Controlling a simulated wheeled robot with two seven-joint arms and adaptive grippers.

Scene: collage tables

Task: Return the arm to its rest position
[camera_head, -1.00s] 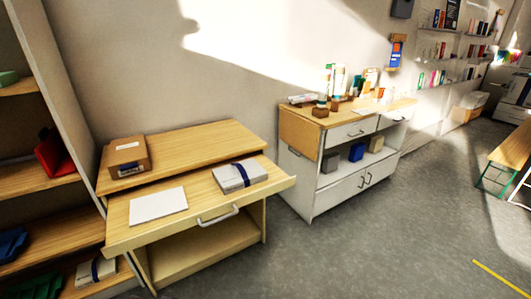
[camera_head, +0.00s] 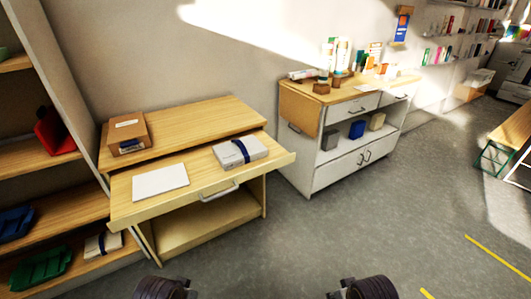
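Two dark, rounded, ribbed parts of my own arms rise at the bottom edge of the head view, one left of the middle and one right of it. No gripper fingers show, and I see nothing held. My arms are apart from the wooden desk (camera_head: 240,194) and the white cabinet (camera_head: 309,169).
The desk's pulled-out board carries a white sheet (camera_head: 160,181) and a grey box with a blue band (camera_head: 240,152). A cardboard box (camera_head: 128,133) sits on its top. Shelves (camera_head: 70,205) stand at left. Grey floor (camera_head: 340,230) is clear in front.

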